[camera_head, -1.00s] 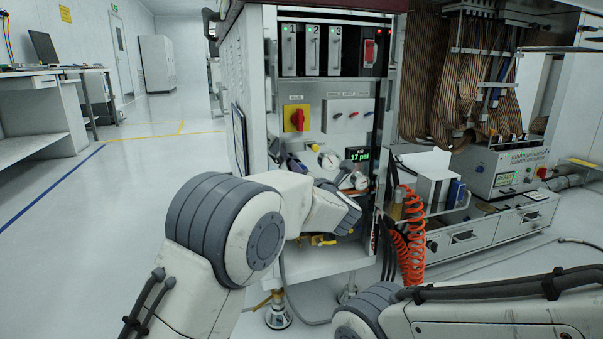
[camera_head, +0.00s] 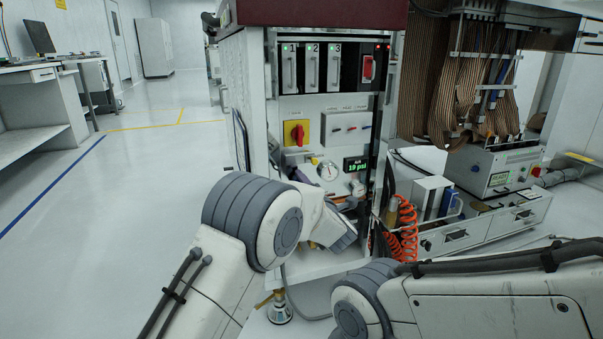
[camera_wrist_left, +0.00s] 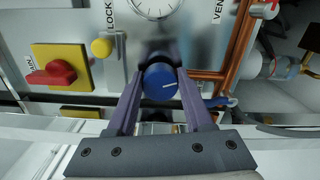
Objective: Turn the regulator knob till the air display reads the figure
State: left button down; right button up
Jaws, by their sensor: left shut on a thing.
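The air display (camera_head: 356,164) on the cabinet front reads 19 psi in green digits. The regulator knob (camera_wrist_left: 161,80) is blue with a white mark that points right in the left wrist view. My left gripper (camera_wrist_left: 160,72) is shut on the knob, with one purple finger on each side. In the head view my left forearm and wrist cover the knob area. The round gauge (camera_head: 328,171) sits left of the display; its lower dial also shows at the top of the left wrist view (camera_wrist_left: 155,8). My right gripper is out of view; only my right arm shows.
A yellow lock knob (camera_wrist_left: 102,47) and a red rotary switch on a yellow plate (camera_wrist_left: 54,73) are left of my fingers. A copper pipe (camera_wrist_left: 236,45) runs close on the right. Orange coiled hose (camera_head: 404,235) hangs beside the cabinet (camera_head: 310,105).

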pick_arm(q)
jog(key=shift+f+m+p, duration=0.2)
jog(key=shift+m+p, duration=5.1)
jog(key=shift+p, duration=0.1)
jog(key=shift+c, duration=1.5)
grip_release()
jog(key=shift+a+f, duration=0.1)
